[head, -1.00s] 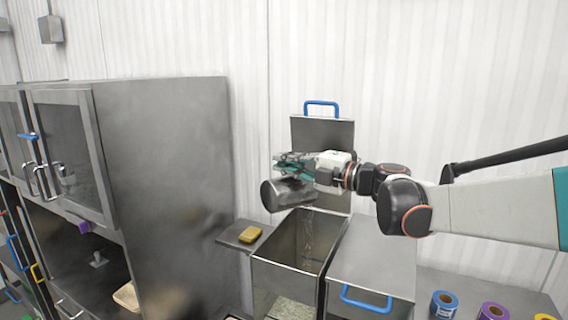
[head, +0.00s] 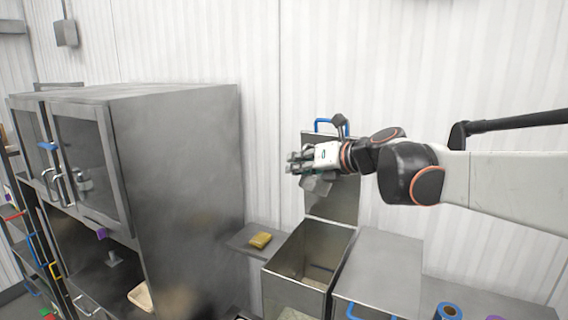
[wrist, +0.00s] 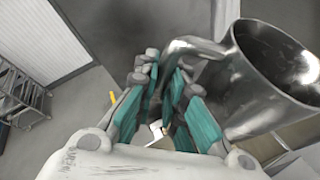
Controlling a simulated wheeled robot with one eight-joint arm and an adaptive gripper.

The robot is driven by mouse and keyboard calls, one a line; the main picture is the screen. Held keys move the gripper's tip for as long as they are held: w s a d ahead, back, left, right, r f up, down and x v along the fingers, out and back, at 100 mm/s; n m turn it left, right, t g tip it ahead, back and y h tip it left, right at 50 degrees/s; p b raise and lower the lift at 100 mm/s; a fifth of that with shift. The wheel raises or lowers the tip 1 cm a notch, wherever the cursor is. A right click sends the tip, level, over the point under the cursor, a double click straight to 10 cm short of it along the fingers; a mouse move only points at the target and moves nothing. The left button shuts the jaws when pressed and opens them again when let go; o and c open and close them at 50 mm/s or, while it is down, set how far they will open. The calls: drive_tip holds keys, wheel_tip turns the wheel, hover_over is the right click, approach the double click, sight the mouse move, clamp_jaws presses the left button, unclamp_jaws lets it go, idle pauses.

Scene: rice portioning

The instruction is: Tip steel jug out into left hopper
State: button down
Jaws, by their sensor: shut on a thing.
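The steel jug (wrist: 275,85) fills the right of the wrist view, its dark inside partly showing with no rice visible there. My gripper (wrist: 160,95) is shut on the jug's handle. The left hopper (head: 285,283) stands open, with pale rice low inside. No falling stream shows.
The hopper's raised lid (head: 333,205) has a blue handle. The right hopper (head: 378,262) is closed. A small shelf with a yellow sponge-like block (head: 260,240) sits left of the open hopper, beside a tall steel cabinet (head: 185,180). A blue tape roll (head: 447,312) lies at lower right.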

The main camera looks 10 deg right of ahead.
drive_tip(key=n+h, duration=0.1)
drive_tip(key=r+n+h, duration=0.1)
drive_tip(key=n, duration=0.1)
drive_tip(key=shift+s+a+r+t, duration=0.1)
drive_tip(key=shift+r+t, duration=0.2)
drive_tip(key=shift+t, duration=0.1)
drive_tip(key=shift+f, duration=0.1)
drive_tip(key=s+a+f+b, duration=0.1)
drive_tip(key=a+f+b, duration=0.2)
drive_tip(key=f+b, duration=0.65)
drive_tip(key=s+a+f+b, duration=0.15)
drive_tip(key=f+b, duration=0.25)
drive_tip(key=f, duration=1.1)
drive_tip(key=shift+a+r+m+g+y+p, duration=0.65)
drive_tip(key=shift+r+m+y+p, duration=1.85)
drive_tip(key=shift+r, duration=2.75)
drive_tip(key=w+d+r+m+t+y, duration=0.1)
drive_tip(key=w+d+r+m+y, duration=0.1)
drive_tip(key=d+r+m, duration=0.4)
drive_tip(key=shift+w+r+m+p, duration=0.3)
drive_tip(key=shift+r+m+p, duration=0.05)
drive_tip(key=shift+r+m, duration=0.8)
drive_tip(key=shift+t, duration=0.25)
